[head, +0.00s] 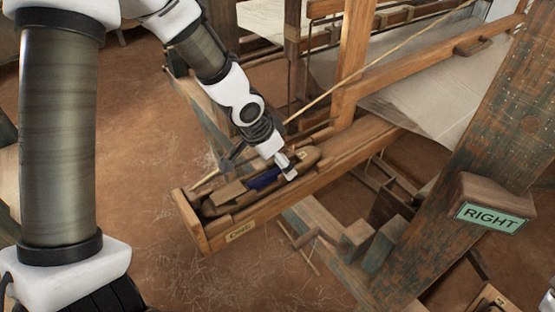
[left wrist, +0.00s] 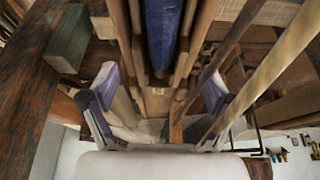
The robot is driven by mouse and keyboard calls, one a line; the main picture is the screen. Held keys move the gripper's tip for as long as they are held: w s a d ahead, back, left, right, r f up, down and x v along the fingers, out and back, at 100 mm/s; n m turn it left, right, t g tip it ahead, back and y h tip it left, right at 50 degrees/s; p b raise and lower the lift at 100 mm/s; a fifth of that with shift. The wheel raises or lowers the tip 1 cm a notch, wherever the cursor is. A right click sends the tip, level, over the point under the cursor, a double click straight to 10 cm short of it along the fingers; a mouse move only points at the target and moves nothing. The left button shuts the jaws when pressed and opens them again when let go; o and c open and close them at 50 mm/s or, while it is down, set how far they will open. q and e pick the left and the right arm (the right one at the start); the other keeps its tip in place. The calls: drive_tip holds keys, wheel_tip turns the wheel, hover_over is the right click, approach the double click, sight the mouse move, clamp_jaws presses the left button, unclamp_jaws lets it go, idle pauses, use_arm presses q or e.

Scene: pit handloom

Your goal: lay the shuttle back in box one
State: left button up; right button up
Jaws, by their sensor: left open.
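Box one (head: 212,238) is the long wooden trough at the near end of the loom's beam, with a label reading ONE on its front wall. The shuttle, a wooden body with a blue yarn pirn (head: 265,179), lies lengthwise between the box walls. In the left wrist view the blue pirn (left wrist: 163,35) runs down from the top middle between wooden rails. My left gripper (head: 287,166) is just above the shuttle at its inner end; in the left wrist view it (left wrist: 157,100) is open, fingers apart on either side, holding nothing. The shuttle's underside is hidden.
A slanted rope (head: 340,86) and an upright post (head: 354,55) stand close behind the gripper. A heavy painted beam with a RIGHT sign (head: 492,218) is at the right. White cloth (head: 440,95) stretches behind. The floor left of the box is clear.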

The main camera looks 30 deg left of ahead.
use_arm(q)
wheel_tip(320, 180, up, 7)
drive_tip(key=p, duration=0.5)
drive_tip(key=shift+f+p, duration=0.15)
drive_tip(key=shift+p, duration=0.2)
drive_tip(key=shift+f, duration=0.1)
